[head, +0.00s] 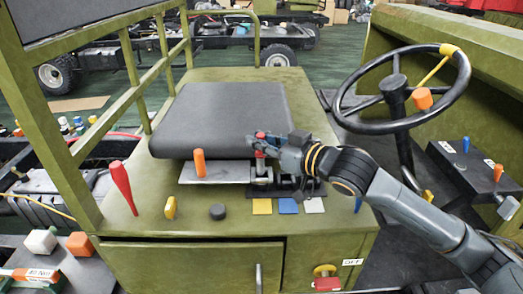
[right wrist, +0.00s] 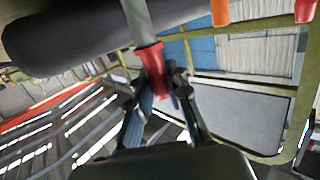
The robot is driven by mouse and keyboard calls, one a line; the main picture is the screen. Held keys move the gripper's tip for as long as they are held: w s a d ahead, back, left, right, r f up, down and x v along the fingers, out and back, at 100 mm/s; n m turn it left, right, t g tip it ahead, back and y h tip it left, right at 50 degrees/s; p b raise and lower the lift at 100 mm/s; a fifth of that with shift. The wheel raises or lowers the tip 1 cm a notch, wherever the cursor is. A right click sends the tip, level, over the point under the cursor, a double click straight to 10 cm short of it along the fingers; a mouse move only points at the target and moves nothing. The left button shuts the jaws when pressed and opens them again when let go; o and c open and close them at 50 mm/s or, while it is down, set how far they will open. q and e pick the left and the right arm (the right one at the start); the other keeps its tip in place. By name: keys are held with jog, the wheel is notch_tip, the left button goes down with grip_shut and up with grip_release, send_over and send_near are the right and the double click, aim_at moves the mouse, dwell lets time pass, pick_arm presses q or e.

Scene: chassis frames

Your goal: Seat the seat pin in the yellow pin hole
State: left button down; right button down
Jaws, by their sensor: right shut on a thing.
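The seat pin (head: 260,146) has a red grip, and a grey metal part shows below it in the head view. My right gripper (head: 270,143) is shut on the red grip, at the front right corner of the black seat. In the right wrist view the pin's red part (right wrist: 161,82) lies between the fingers, with a grey shaft beyond. My left gripper is not in view.
The black seat (head: 220,115) overhangs a grey plate (head: 215,173). An orange handle (head: 199,162) stands at its front edge. A steering wheel (head: 396,88) rises at right.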

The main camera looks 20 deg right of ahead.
aim_at(261, 172)
jog(key=f, duration=0.2)
jog(key=shift+w+d+f+p, duration=0.2)
jog(key=shift+f+p, duration=0.1)
jog(key=shift+p, duration=0.1)
jog(key=shift+s+f, duration=0.1)
jog(key=shift+f, duration=0.25)
jog(key=shift+a+f, duration=0.1)
jog(key=shift+f, duration=0.05)
jog(key=c, duration=1.3)
grip_release()
jog(key=b+v, duration=0.5)
jog(key=v, duration=0.7)
